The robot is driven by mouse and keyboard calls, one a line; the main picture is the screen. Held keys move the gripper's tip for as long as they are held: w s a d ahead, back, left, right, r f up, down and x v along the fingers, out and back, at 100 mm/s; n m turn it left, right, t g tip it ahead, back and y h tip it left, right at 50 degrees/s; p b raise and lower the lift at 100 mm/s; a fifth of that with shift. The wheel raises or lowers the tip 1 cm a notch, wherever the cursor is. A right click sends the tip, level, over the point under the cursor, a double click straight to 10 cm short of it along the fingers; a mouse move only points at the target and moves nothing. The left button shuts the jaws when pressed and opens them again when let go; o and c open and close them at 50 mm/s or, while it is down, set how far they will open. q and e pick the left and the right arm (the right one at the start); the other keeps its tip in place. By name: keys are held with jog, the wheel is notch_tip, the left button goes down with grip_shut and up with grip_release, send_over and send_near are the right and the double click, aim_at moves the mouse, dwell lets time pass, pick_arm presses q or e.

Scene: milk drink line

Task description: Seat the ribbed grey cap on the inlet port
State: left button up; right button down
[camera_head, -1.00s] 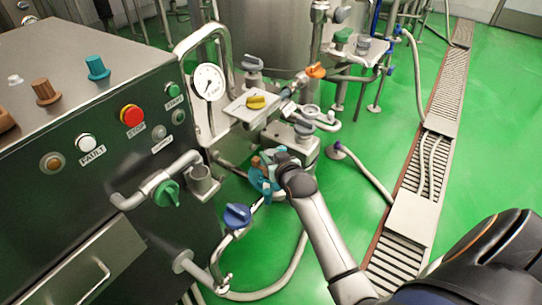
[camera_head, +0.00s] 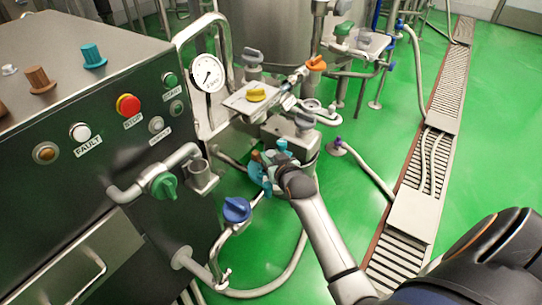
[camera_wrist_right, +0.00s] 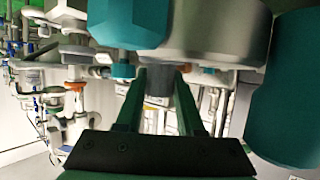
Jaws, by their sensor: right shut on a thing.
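My right gripper (camera_head: 271,166) reaches in from the lower right to a cluster of teal fittings (camera_head: 257,172) in the middle of the head view. In the right wrist view the gripper's two green fingers (camera_wrist_right: 162,78) are closed around a dark grey cylindrical cap (camera_wrist_right: 159,86). Its ribs are too small to make out. Large teal parts and a pale metal body (camera_wrist_right: 215,35) stand just beyond the fingertips. I cannot clearly identify the inlet port, nor tell whether the cap touches anything. My left gripper is not in view.
A steel control cabinet (camera_head: 120,180) fills the left side, with brown and teal knobs on top. A blue-handled valve (camera_head: 236,210) sits just below left of my gripper; a pressure gauge (camera_head: 207,74) stands above left.

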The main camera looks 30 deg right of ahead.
jog(key=shift+f, duration=0.45)
